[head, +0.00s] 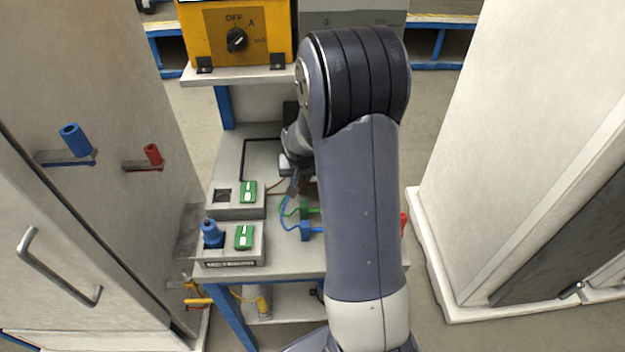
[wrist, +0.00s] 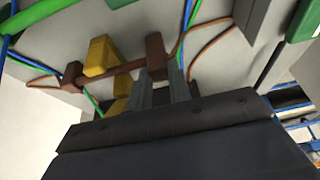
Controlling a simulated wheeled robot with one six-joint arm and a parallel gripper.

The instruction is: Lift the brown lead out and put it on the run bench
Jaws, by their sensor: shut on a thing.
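The brown lead (wrist: 115,74) shows in the wrist view as a thin brown rod between two brown end blocks. My gripper (wrist: 160,76) is shut on its right end block (wrist: 155,52). The left end block (wrist: 72,75) is beside a yellow piece (wrist: 100,56). Whether the lead is clear of its seat cannot be told. In the head view my gripper (head: 293,186) is low over the grey bench (head: 285,264), and my arm hides most of the lead. Which surface is the run bench is not marked.
Green and blue connectors (head: 305,230) with wires are close by my gripper. Boxes with green switches (head: 244,237) and a blue plug (head: 211,232) stand to the left. Tall cabinets (head: 85,210) flank the bench.

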